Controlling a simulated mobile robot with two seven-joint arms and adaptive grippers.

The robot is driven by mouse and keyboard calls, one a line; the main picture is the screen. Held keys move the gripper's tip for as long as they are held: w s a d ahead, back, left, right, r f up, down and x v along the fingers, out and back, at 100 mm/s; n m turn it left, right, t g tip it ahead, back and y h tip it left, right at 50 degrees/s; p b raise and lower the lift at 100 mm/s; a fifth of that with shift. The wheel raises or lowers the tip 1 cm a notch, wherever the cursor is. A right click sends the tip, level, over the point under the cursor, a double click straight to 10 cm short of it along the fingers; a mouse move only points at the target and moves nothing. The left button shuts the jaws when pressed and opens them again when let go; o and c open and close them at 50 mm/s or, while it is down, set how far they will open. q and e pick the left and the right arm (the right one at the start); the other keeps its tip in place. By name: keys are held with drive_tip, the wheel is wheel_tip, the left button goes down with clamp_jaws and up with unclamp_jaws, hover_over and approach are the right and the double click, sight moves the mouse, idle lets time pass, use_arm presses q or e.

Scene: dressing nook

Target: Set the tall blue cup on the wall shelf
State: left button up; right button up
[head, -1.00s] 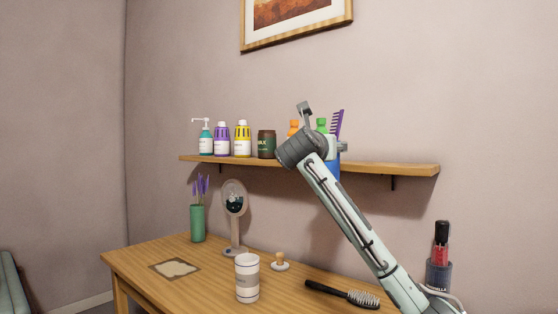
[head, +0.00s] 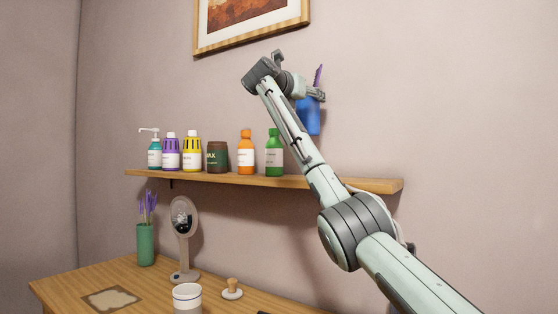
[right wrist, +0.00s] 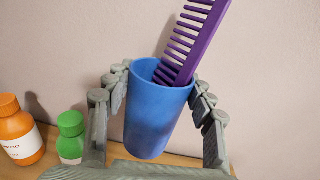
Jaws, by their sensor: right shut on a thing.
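The tall blue cup (head: 309,117) is held up in front of the wall, above the right part of the wall shelf (head: 340,183). A purple comb (head: 318,76) stands in the cup and leans to the right; it also shows in the right wrist view (right wrist: 196,40). My right gripper (head: 312,94) is shut on the cup. In the right wrist view its fingers lie on both sides of the cup (right wrist: 155,115) near the rim. The cup looks close to upright. My right arm hides part of the shelf. My left gripper is not in view.
On the shelf stand a pump bottle (head: 154,153), purple and yellow bottles, a dark WAX jar (head: 217,157), an orange bottle (head: 246,153) and a green bottle (head: 274,154). The shelf's right end looks bare.

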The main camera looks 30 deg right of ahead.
sight(318, 105)
drive_tip(key=shift+s+f, duration=0.2)
drive_tip(key=shift+s, duration=0.05)
drive_tip(key=s+f, duration=0.1)
drive_tip(key=s+d+f+b, duration=0.1)
drive_tip(key=shift+s+d, duration=0.1)
drive_tip(key=shift+s, duration=0.2)
use_arm(q)
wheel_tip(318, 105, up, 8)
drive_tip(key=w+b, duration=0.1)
drive_tip(key=b, duration=0.1)
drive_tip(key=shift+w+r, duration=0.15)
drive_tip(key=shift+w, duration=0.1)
use_arm(e)
drive_tip(key=s+d+f, duration=0.3)
drive_tip(key=s+f, duration=0.4)
drive_tip(key=f, duration=0.1)
drive_tip(key=shift+s+d+f, duration=0.25)
drive_tip(key=shift+s, duration=0.1)
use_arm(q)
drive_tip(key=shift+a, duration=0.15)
use_arm(e)
drive_tip(key=shift+f, duration=0.1)
drive_tip(key=o, duration=1.5)
drive_tip(key=shift+f, duration=0.1)
